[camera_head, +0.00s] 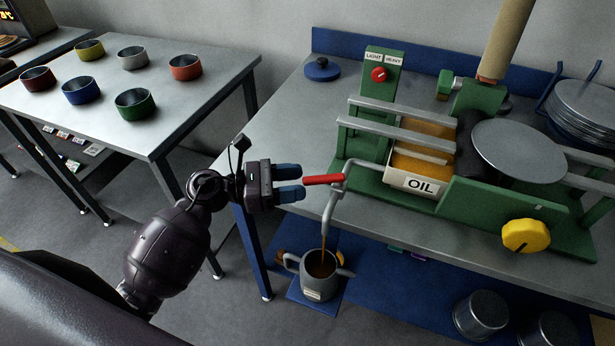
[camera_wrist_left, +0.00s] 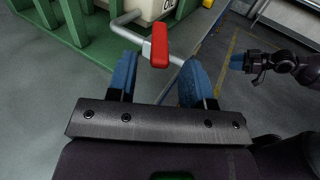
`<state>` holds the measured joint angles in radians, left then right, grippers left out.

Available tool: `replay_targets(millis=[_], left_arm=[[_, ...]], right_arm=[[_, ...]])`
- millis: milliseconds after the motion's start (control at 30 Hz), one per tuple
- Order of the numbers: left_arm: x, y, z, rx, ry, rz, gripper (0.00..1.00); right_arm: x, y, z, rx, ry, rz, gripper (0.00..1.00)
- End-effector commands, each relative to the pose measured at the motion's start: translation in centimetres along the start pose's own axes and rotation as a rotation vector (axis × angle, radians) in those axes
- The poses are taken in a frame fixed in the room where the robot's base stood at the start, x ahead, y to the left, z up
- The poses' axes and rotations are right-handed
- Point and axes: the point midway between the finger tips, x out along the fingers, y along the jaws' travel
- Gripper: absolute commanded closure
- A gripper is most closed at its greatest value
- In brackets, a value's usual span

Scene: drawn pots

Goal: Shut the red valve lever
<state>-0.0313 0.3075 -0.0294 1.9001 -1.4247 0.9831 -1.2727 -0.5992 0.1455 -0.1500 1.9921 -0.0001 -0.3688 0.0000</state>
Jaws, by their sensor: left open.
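The red valve lever (camera_head: 324,180) sticks out leftward from the grey pipe of the oil tank (camera_head: 420,184). Brown oil (camera_head: 323,247) runs from the spout below it into a grey jug (camera_head: 321,277). My left gripper (camera_head: 302,181) is open at the lever's free end, empty, with one blue finger on each side. In the left wrist view the lever (camera_wrist_left: 160,46) shows between and just beyond the fingertips (camera_wrist_left: 158,66); I cannot tell whether they touch it. My right gripper (camera_wrist_left: 238,62) shows small at the right of that view; its opening is unclear.
The jug stands on a low blue stand (camera_head: 318,303). A table (camera_head: 150,135) with several coloured bowls is at left. Open floor lies between.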

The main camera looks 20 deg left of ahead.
Motion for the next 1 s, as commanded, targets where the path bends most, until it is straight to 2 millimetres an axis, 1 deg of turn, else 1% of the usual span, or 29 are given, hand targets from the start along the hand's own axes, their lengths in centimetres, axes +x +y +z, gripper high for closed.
replay_targets(millis=[33,100,233,467,600,633,767,900,933,1000], left_arm=[[0.8,0.0,0.2,0.000,-0.003,0.000,0.53],[1.6,0.0,0.2,0.000,-0.003,0.001,0.53],[2.6,0.0,0.1,0.000,-0.001,0.001,0.53],[3.1,0.0,0.0,-0.001,0.000,0.001,0.53],[3.1,0.0,0.0,-0.001,0.000,0.001,0.53],[3.1,0.0,0.0,-0.001,0.000,0.001,0.55],[3.1,0.0,0.0,-0.001,0.000,0.001,0.75],[3.1,0.0,0.0,-0.001,0.000,0.001,0.96],[3.1,0.0,0.0,-0.001,0.000,0.001,1.00],[3.1,0.0,0.0,-0.001,0.000,0.001,1.00]], right_arm=[[0.0,0.0,-0.5,0.000,0.007,0.000,0.57],[0.0,0.0,-0.9,0.000,0.013,-0.001,0.57],[0.0,0.0,-1.1,0.001,0.016,-0.001,0.57],[-0.1,-0.1,-0.9,0.004,0.011,0.000,0.57],[-0.3,-0.1,-0.3,0.006,-0.001,0.001,0.57],[-0.3,-0.1,-0.2,0.006,-0.004,0.002,0.57],[-0.5,0.0,0.2,0.007,-0.012,0.003,0.57],[-0.5,0.0,0.3,0.007,-0.012,0.003,0.57],[-0.5,0.0,0.2,0.007,-0.012,0.003,0.57],[-0.5,0.0,0.1,0.007,-0.010,0.002,0.57]])
